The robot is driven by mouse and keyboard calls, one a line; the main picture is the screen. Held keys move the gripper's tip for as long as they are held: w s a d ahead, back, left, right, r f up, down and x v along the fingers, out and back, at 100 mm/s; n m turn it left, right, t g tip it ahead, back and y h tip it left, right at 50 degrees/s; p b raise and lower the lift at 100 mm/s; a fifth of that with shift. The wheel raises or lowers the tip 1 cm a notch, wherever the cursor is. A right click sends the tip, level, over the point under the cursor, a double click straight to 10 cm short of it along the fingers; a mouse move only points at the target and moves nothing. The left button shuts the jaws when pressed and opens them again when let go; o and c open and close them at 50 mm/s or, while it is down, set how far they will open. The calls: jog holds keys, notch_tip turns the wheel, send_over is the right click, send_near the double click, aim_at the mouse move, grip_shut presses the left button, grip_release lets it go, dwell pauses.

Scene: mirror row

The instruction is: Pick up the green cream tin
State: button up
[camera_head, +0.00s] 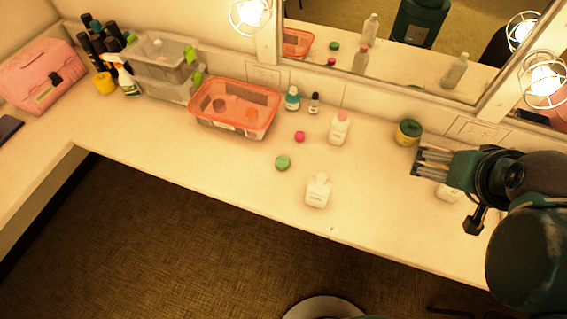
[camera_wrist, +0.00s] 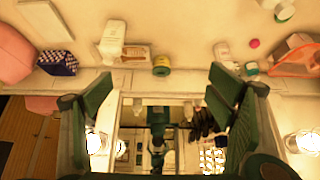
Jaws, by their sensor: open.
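The green cream tin (camera_head: 283,163) is a small, flat, round tin lying on the white counter in the head view. It lies left of and behind the white bottle near the front edge. I cannot make it out in the wrist view. My gripper (camera_head: 418,161) is at the right of the head view, well to the right of the tin, near the green and yellow jar (camera_head: 408,133). In the wrist view my gripper (camera_wrist: 157,88) has its fingers wide apart with nothing between them.
A white bottle (camera_head: 317,190), a pink tin (camera_head: 299,136) and a pink-capped bottle (camera_head: 339,128) stand around the tin. An orange-rimmed container (camera_head: 235,106) is to the left. The mirror (camera_head: 400,40) runs along the back. The counter left of the tin is clear.

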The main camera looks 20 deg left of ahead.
jog(key=c, duration=0.9)
jog(key=shift+w+a, duration=0.1)
jog(key=w+a+f+m+g+y, duration=0.15)
jog(key=w+a+f+m, duration=0.35)
jog(key=a, duration=0.6)
jog(key=w+a+f+m+g, duration=0.25)
jog(key=w+a+m, duration=0.35)
jog(key=a, duration=0.5)
jog(key=a+f+m+g, duration=0.1)
jog(key=a+f+m, duration=0.1)
jog(key=a+f, duration=0.3)
jog(key=a+f+m+g+h, duration=0.1)
jog(key=a+f+m, duration=0.1)
jog(key=a+f, duration=0.4)
jog(key=a+f+m+g, duration=0.1)
jog(key=a+f+m, duration=0.2)
jog(key=a, duration=0.7)
jog(key=shift+s+a+f+h, duration=0.15)
jog(key=shift+s+a+f, duration=0.05)
jog(key=shift+f, duration=0.5)
jog(key=shift+s+a+f+h, duration=0.1)
jog(key=shift+s+a+f, duration=0.05)
jog(key=shift+f, duration=0.55)
jog(key=shift+s+a+f, duration=0.15)
jog(key=shift+a+f, duration=0.05)
jog(key=shift+f, duration=0.1)
